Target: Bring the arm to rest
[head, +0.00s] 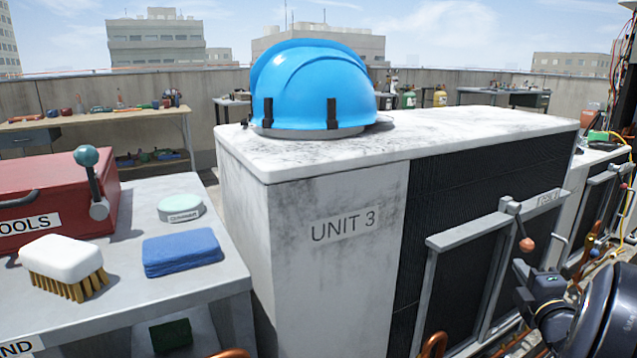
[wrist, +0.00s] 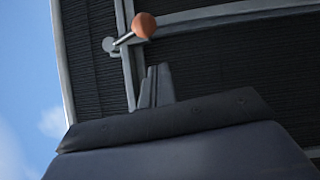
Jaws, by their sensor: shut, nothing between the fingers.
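My gripper (head: 524,284) is at the lower right in the head view, in front of the dark fin panel of the condenser marked UNIT 3 (head: 340,235). Its fingers are shut with nothing between them. In the wrist view the fingers of my gripper (wrist: 156,84) stand together just below a lever with an orange knob (wrist: 144,25). The same orange knob (head: 526,244) shows in the head view just above the fingers. I see a gap between knob and fingers in the wrist view. Part of my arm shows at the lower right edge.
A blue hard hat (head: 312,88) sits on the condenser's top. At left, a grey bench (head: 130,300) bears a red toolbox (head: 60,205), a brush (head: 62,262), a blue sponge (head: 182,252) and a round tin (head: 180,209). Another unit with hoses (head: 600,225) stands at far right.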

